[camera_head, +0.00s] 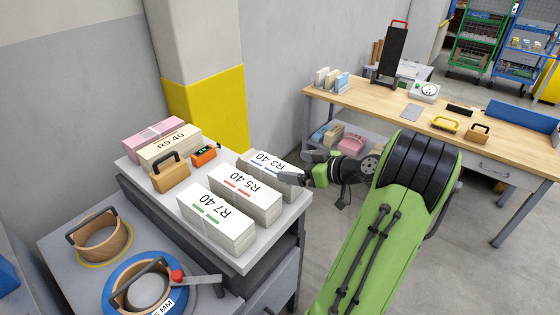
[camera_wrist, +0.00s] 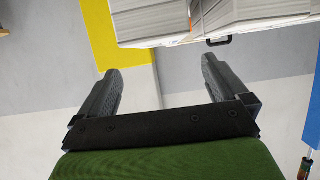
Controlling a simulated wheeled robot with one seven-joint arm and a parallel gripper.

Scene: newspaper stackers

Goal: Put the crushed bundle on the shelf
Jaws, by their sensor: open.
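Several paper bundles lie on the grey-topped cabinet (camera_head: 262,262): R7 40 (camera_head: 216,220), R5 40 (camera_head: 245,193), R3 40 (camera_head: 268,170), R9 40 (camera_head: 170,147) and a pink one (camera_head: 153,131). I cannot tell from these frames which is the crushed bundle. My gripper (camera_head: 298,170) is open and empty, close to the right end of R3 40. In the wrist view, my open fingers (camera_wrist: 160,70) point toward white paper stacks (camera_wrist: 152,22) at the top, with nothing between them. A low shelf (camera_head: 372,147) under the wooden bench holds a pink bundle (camera_head: 352,143) and other items.
Strapping reels (camera_head: 122,290) stand on a lower surface at front left. The wooden bench (camera_head: 385,105) carries several tools. Open floor (camera_head: 470,255) lies at right.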

